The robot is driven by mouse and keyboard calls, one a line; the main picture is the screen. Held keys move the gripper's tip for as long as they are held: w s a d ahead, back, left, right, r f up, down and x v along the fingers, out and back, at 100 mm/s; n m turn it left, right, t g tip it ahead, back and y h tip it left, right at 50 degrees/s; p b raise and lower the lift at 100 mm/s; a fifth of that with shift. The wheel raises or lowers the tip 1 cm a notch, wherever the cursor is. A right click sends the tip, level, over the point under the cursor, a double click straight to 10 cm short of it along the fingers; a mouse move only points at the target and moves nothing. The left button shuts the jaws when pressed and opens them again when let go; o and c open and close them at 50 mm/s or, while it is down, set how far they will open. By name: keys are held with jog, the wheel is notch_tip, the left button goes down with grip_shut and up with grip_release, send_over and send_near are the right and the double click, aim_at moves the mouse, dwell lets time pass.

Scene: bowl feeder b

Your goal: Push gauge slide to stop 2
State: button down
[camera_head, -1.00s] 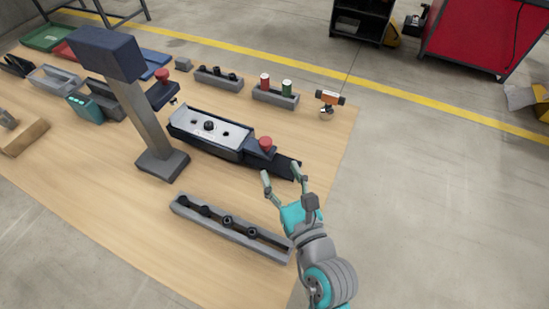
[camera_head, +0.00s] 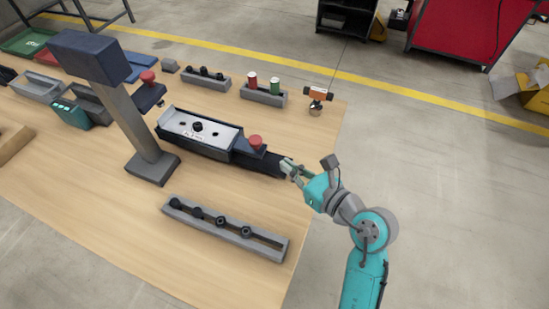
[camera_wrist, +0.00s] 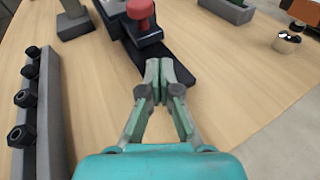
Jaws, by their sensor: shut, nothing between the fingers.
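The gauge slide is a dark carriage with a red knob (camera_head: 255,142) on a long dark rail (camera_head: 262,161). It stands just right of a fixture with a light metal plate (camera_head: 200,130). My gripper (camera_head: 287,164) is shut and empty at the right end of the rail. In the wrist view my fingertips (camera_wrist: 159,64) are together over the rail (camera_wrist: 180,70), short of the carriage with the red knob (camera_wrist: 140,12). I cannot tell whether they touch the rail. No stop marks can be read.
A grey holder with several black nuts (camera_head: 222,228) lies in front of the fixture. A grey post (camera_head: 130,115) with a dark blue head stands left of it. The table's right edge is close to my arm.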

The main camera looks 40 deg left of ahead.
jog(key=w+d+r+n+g, duration=0.3)
jog(key=d+n+g, duration=0.3)
jog(key=d+g, duration=0.15)
send_near(236, 146)
jog(key=shift+d+f+t+h, duration=0.25)
jog(key=shift+d+f+h, duration=0.15)
jog(key=shift+d+f, duration=0.6)
jog(key=shift+s+a, duration=0.1)
jog(key=shift+a, duration=0.75)
jog(key=a, duration=0.3)
jog(key=s+a, duration=0.1)
jog(key=a, duration=0.2)
jog(key=s+a, duration=0.1)
jog(key=a, duration=0.2)
jog(key=shift+s+a, duration=0.15)
jog(key=shift+a, duration=0.05)
